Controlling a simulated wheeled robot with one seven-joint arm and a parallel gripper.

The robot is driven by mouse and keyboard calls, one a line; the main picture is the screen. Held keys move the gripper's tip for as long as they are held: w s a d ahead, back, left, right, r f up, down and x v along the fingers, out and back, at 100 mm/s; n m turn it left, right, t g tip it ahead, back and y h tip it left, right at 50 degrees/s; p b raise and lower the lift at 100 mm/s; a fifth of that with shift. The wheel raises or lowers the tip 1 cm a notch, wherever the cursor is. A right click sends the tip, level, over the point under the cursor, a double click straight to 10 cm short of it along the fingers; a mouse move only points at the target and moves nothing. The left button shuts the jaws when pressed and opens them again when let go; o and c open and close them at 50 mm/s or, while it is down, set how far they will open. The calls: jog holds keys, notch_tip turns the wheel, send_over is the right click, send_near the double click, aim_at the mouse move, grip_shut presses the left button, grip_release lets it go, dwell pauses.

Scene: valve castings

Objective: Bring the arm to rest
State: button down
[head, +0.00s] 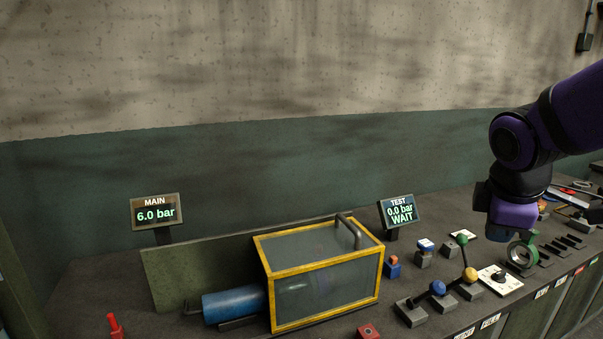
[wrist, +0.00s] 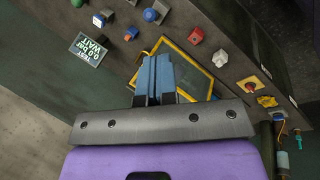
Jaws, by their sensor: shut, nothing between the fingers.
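My arm reaches in from the right edge of the head view, bent at a dark joint, with its purple hand pointing down above the right part of the bench. In the wrist view my gripper (wrist: 155,62) shows two blue fingers pressed together with nothing between them. In the head view my gripper (head: 496,236) is seen only in part, and its fingertips are hard to make out. It appears to hang above the bench, apart from the parts below.
A yellow-framed clear box (head: 262,292) stands mid-bench beside a blue cylinder (head: 234,305). The MAIN display (head: 156,212) reads 6.0 bar; the TEST display (head: 401,211) reads 0.0 bar WAIT. Several knobbed castings, a green ring (head: 513,255) and a white plate (head: 511,283) lie at right.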

jog(key=s+r+m+y, duration=0.1)
jog(key=s+r+m, duration=0.1)
jog(key=s+m, duration=0.4)
jog(key=s+a+r+m+t+y, duration=0.1)
jog(key=s+r+m, duration=0.2)
jog(key=s+m, duration=0.3)
jog(key=shift+s+a+r+t+y, duration=0.15)
jog(key=shift+a+r+t+y, duration=0.1)
jog(key=shift+r+t+y, duration=0.05)
